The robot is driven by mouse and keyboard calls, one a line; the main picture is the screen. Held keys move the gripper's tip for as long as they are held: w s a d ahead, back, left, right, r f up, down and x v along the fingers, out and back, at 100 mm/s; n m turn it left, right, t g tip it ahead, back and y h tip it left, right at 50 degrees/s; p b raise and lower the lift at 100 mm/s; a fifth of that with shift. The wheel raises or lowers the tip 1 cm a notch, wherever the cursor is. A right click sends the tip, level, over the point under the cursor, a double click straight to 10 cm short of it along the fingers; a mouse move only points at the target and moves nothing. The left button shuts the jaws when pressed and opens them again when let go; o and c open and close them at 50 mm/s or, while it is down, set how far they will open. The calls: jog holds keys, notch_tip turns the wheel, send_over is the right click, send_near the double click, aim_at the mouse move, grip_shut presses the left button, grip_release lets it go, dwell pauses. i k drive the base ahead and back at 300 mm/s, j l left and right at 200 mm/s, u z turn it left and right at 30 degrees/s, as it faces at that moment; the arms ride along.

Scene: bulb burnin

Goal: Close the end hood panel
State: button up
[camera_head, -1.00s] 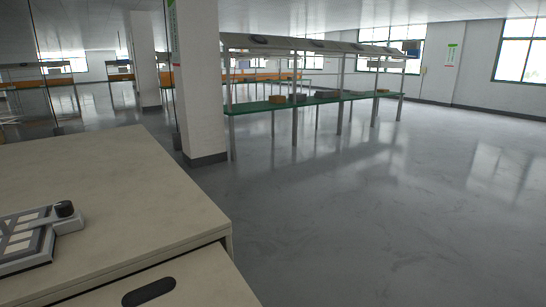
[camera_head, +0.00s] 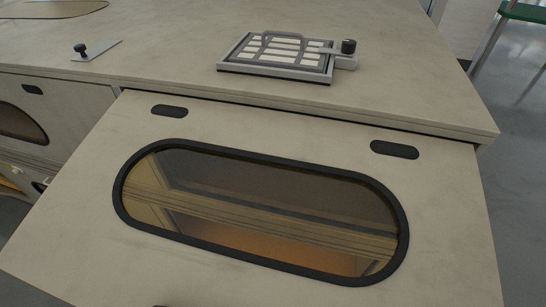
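A large beige hood panel (camera_head: 440,210) with a dark-rimmed oval window (camera_head: 262,210) fills the front of the view, at the near right end of the bench. It slopes out toward me below the bench top. A dark gap shows along its upper edge. It has two dark oval slots near the top, a left one (camera_head: 169,111) and a right one (camera_head: 394,149). Its lower edge is cut off by the frame, and how far it stands open I cannot tell. My gripper is not in view.
On the beige bench top (camera_head: 160,65) lie a framed grid tray (camera_head: 275,52) with a black knob (camera_head: 348,46) and a small plate with a black knob (camera_head: 81,50). Another windowed panel (camera_head: 60,105) is at the left. Open grey floor (camera_head: 515,130) is at the right.

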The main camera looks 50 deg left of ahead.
aim_at(80, 245)
jog(key=k+u, duration=0.1)
jog(key=u, duration=0.6)
jog(key=k+j+u, duration=0.1)
jog(key=u, duration=0.25)
